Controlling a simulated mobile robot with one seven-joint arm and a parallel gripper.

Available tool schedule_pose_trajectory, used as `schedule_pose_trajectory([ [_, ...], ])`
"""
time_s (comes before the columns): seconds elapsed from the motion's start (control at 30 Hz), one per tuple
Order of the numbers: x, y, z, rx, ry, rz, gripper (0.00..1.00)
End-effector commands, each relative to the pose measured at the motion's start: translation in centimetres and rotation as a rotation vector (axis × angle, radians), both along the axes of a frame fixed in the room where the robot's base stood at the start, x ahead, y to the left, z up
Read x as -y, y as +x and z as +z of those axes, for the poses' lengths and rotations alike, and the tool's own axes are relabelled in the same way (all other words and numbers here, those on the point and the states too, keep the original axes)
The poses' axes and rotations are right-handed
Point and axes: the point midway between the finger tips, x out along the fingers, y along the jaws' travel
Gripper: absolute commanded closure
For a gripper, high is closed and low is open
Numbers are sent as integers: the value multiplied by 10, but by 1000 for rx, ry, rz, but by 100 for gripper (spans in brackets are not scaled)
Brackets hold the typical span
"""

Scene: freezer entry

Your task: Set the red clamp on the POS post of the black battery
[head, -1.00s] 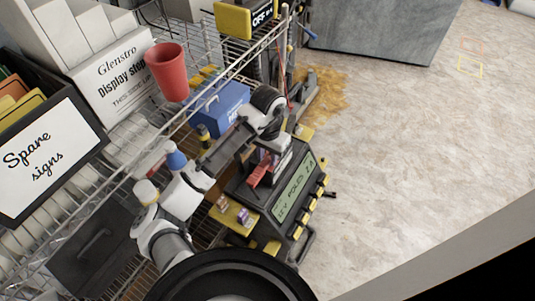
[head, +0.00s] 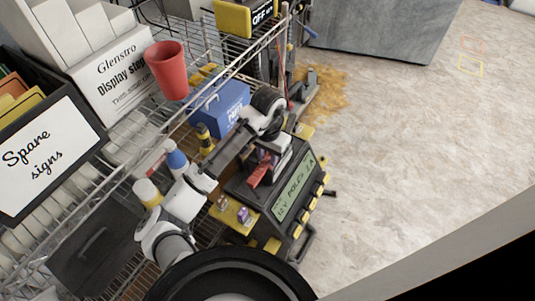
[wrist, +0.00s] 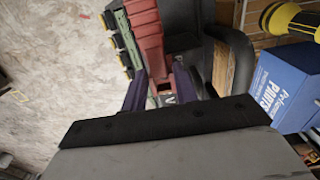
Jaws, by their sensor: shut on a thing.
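The red clamp shows in the head view (head: 259,174) and in the wrist view (wrist: 147,36). My gripper (wrist: 160,87) is shut on the clamp, with its two dark purple fingers on either side. In the head view my gripper (head: 272,156) holds the clamp above the left part of a dark unit with a lit display (head: 296,190). I cannot clearly pick out the black battery or its POS post. My arm and gripper cover part of that area. Whether the clamp touches anything beneath it cannot be told.
A yellow ledge (head: 226,214) with small brown and purple pieces juts out beside the display unit. A blue parts box (head: 222,108), a red cup (head: 167,70) and a spare-signs bin (head: 75,120) stand on the wire shelving. The floor to the right is largely clear.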

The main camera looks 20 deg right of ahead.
Motion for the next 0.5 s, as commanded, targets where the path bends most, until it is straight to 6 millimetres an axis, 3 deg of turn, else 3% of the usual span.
schedule_pose_trajectory([
  [0.5,0,0,-12,0,0,0,99],
])
